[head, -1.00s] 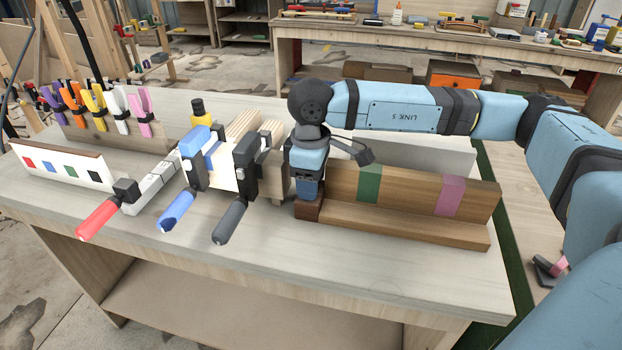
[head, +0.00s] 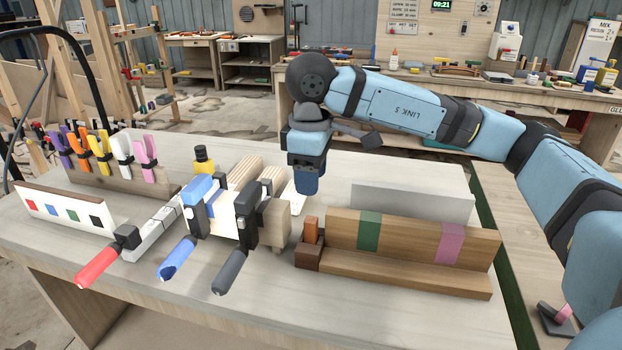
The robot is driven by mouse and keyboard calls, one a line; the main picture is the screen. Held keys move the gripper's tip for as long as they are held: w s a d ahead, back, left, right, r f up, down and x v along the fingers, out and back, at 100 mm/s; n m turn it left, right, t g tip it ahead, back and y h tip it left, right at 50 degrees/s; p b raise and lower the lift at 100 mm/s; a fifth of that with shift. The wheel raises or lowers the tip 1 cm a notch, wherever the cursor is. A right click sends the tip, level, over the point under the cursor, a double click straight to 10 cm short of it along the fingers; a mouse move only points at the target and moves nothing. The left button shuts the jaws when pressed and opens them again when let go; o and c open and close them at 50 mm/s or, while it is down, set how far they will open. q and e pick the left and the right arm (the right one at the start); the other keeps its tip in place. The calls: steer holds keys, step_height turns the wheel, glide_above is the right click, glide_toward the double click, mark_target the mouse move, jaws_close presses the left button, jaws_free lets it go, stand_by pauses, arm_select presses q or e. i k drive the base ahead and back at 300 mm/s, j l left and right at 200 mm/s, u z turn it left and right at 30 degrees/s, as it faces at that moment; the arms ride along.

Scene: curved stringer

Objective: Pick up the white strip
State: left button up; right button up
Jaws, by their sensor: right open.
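A narrow white strip (head: 299,204) shows partly behind my right gripper, just right of the clamped pieces; much of it is hidden. My right gripper (head: 306,190) points down above the table, left of and above the wooden ledge. It is open, and I see nothing held in it, though its fingertips are hard to make out. My left gripper is not in view.
A wooden ledge (head: 400,265) with green and pink bands stands front right, a small brown block (head: 311,231) at its left end. A grey block (head: 410,200) stands behind. Red (head: 103,260), blue (head: 177,260) and dark-handled (head: 230,270) clamps stand left. Coloured spring clamps (head: 100,150) line the back left.

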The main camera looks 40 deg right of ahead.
mark_target(433, 205)
steer(key=k, duration=1)
